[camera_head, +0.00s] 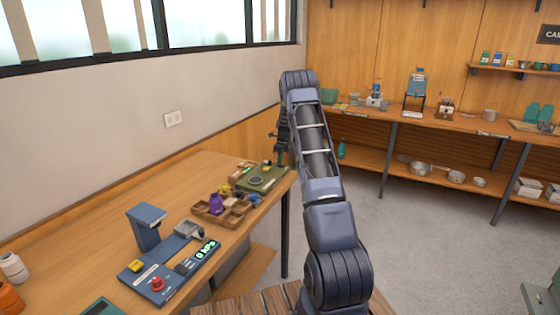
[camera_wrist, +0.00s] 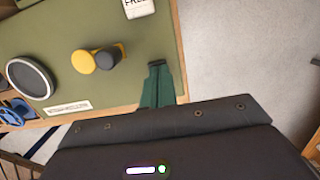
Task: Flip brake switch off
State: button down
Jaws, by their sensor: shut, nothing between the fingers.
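A green panel (camera_head: 268,184) lies at the far right end of the wooden table; it also fills the upper left of the wrist view (camera_wrist: 115,25). On it sits a round yellow piece (camera_wrist: 83,61) beside a dark grey round piece (camera_wrist: 107,60). I cannot tell for certain whether this pair is the brake switch. A dark ring-shaped dial (camera_wrist: 30,78) is to their left. My gripper (camera_head: 280,163) is over the panel's far right edge. In the wrist view its green fingers (camera_wrist: 157,68) are together and empty, right of the grey piece and apart from it.
A wooden divided tray (camera_head: 222,212) with small coloured parts sits in front of the panel. A blue device with a red button (camera_head: 157,284) stands nearer. A long shelf counter (camera_head: 440,122) runs along the back wall. Grey floor (camera_head: 400,220) is clear to the right.

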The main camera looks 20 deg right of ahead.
aim_at(284, 166)
jog(key=shift+w+a+f+g+h, duration=0.1)
jog(key=shift+a+f+g+h, duration=0.15)
jog(key=shift+f+g+h, duration=0.05)
jog(key=shift+d, duration=0.15)
jog(key=shift+f, duration=0.1)
jog(key=shift+s+d, duration=0.65)
jog(key=shift+s, duration=0.1)
notch_tip(284, 166, up, 14)
jog(key=shift+s+d+r, duration=0.25)
dwell(0.3)
